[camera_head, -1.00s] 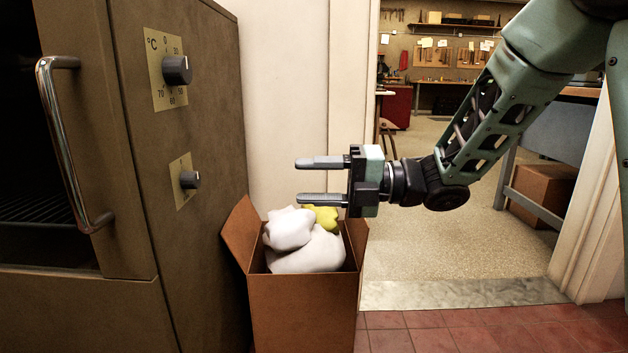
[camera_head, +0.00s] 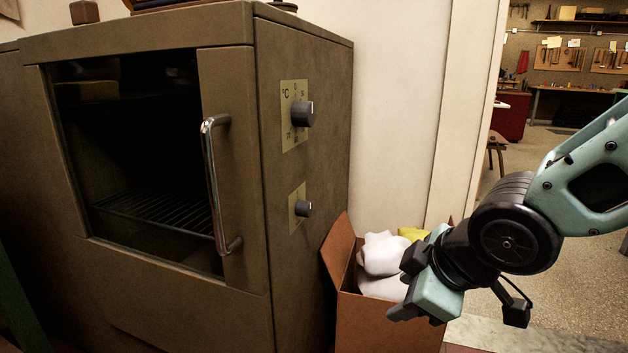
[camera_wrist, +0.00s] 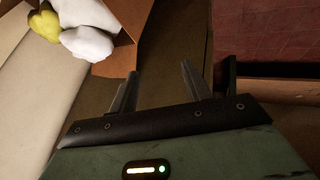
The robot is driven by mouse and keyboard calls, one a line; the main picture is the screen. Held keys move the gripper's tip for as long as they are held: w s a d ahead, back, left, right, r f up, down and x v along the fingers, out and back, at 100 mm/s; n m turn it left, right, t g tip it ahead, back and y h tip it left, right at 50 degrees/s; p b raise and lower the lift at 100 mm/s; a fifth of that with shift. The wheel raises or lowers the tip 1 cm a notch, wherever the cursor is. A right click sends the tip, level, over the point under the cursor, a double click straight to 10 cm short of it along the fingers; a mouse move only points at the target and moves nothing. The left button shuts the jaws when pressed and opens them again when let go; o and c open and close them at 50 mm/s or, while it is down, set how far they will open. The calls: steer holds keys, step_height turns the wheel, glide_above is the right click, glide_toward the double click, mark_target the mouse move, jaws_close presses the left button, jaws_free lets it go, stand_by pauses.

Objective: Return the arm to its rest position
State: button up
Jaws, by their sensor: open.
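My arm comes in from the right edge of the head view, bent at the wrist.
An olive-brown oven (camera_head: 180,290) with a chrome handle (camera_head: 222,185) and two knobs fills the left. The cardboard box (camera_head: 350,325) holds white wads (camera_head: 382,252) and a yellow one (camera_head: 412,233). It also shows in the wrist view (camera_wrist: 122,58). A doorway opens behind.

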steer(key=s+r+m+g+h+p, duration=0.2)
steer(key=s+m+g+h+p, duration=0.25)
steer(key=s, duration=1.25)
step_height(320, 180, up, 36)
steer(key=g+y+p, duration=0.1)
steer(key=y+p, duration=0.1)
steer(key=p, duration=3.3)
steer(key=shift+w+d+m+p, duration=0.3)
steer(key=shift+d+m+p, duration=0.1)
steer(key=shift+m, duration=0.05)
steer(key=shift+g, duration=0.25)
